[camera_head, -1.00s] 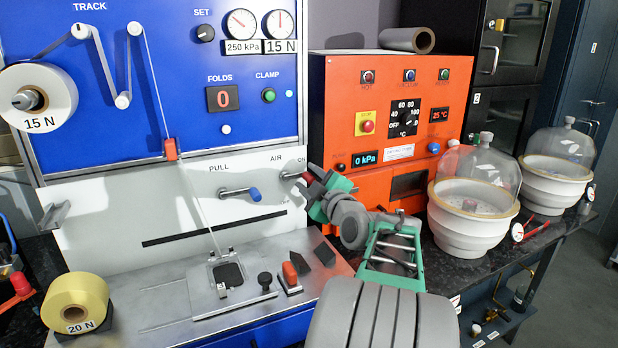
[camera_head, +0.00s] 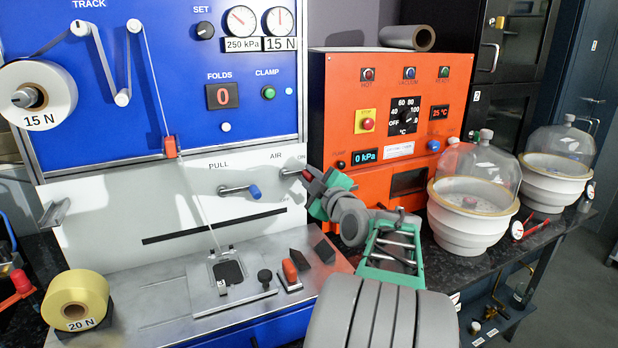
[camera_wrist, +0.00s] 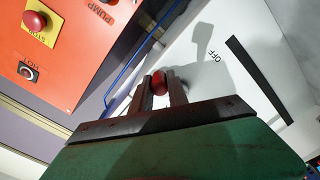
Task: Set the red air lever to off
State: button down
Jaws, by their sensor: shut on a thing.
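The red air lever shows in the head view as a silver stem (camera_head: 291,172) on the white panel, just below the AIR and ON labels. It points right, close to the ON label. Its red knob (camera_wrist: 158,83) shows in the wrist view between the two fingers of my gripper (camera_wrist: 159,88), which is shut on it. In the head view my gripper (camera_head: 309,177) comes in from the right and largely covers the knob.
The PULL lever (camera_head: 240,190) with a blue knob is left of the air lever. The orange oven box (camera_head: 345,95) stands close behind my arm on the right. Below lie a metal deck (camera_head: 150,305) and a small red-topped clamp (camera_head: 290,272). Open panel lies below the lever.

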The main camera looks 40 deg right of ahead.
jog(key=shift+f+b, duration=0.15)
jog(key=shift+b, duration=0.15)
jog(key=shift+f+m+b, duration=0.45)
jog(key=shift+m+b, duration=0.45)
jog(key=shift+b, duration=0.05)
jog(key=f+m+b, duration=0.1)
jog(key=m, duration=0.1)
jog(key=a+m+b, duration=0.1)
jog(key=m+b, duration=0.1)
jog(key=m, duration=0.1)
jog(key=f+m+b, duration=0.1)
jog(key=m+b, duration=0.1)
jog(key=m, duration=0.1)
jog(key=shift+w+a+f, duration=0.2)
jog(key=shift+a+f, duration=0.05)
jog(key=shift+f, duration=0.1)
jog(key=m, duration=0.1)
jog(key=a+m+b, duration=0.1)
jog(key=m, duration=0.1)
jog(key=shift+w+a+f+m, duration=0.1)
jog(key=shift+w+f+m, duration=0.1)
jog(key=shift+f+m, duration=0.15)
jog(key=m, duration=0.1)
jog(key=a+m, duration=0.1)
jog(key=m, duration=0.2)
jog(key=shift+w+a+f+m, duration=0.15)
jog(key=shift+w+a+m, duration=0.1)
jog(key=shift+a, duration=0.1)
